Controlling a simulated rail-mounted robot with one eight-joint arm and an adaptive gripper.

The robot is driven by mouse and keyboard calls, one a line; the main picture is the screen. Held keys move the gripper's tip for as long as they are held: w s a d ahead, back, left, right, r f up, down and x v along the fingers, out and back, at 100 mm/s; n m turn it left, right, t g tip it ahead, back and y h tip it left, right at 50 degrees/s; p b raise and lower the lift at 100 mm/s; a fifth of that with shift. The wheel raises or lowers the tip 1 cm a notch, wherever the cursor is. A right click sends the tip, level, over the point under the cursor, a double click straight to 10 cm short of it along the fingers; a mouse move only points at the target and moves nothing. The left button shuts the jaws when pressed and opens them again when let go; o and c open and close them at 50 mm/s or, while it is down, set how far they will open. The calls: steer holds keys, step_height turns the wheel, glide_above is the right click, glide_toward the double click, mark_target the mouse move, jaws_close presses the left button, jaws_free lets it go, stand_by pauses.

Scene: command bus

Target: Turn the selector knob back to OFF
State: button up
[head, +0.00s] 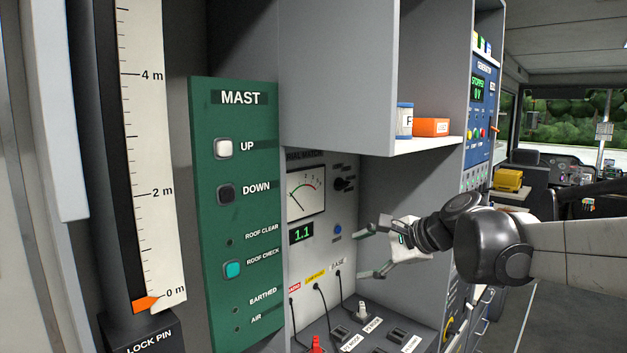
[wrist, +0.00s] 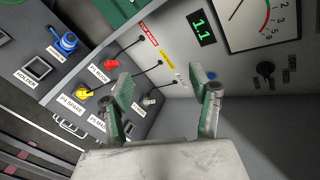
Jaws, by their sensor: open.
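The meter display (head: 301,233) reads 1.1 in green.
A dial meter (head: 306,194) and a blue button (head: 338,229) sit near the knob. Below are cables and a shelf with a red plug (head: 317,344) and a white plug (head: 362,309). A green MAST panel (head: 240,200) stands left. A cabinet shelf (head: 400,146) juts out above right.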

steer(key=w+d+r+m+t+y+p, duration=0.1)
steer(key=w+d+r+m, duration=0.15)
steer(key=w, duration=0.35)
steer(key=w+d+r+m+t+y+p, duration=0.1)
steer(key=w+d+r+m, duration=0.15)
steer(key=w, duration=0.35)
steer(key=m+t+y+p, duration=0.2)
steer(key=m+t, duration=0.1)
steer(key=m, duration=0.3)
glide_toward(346, 184)
steer(key=p+x, duration=0.2)
steer(key=x, duration=0.8)
steer(key=shift+w, duration=0.2)
steer(key=c, duration=1.1)
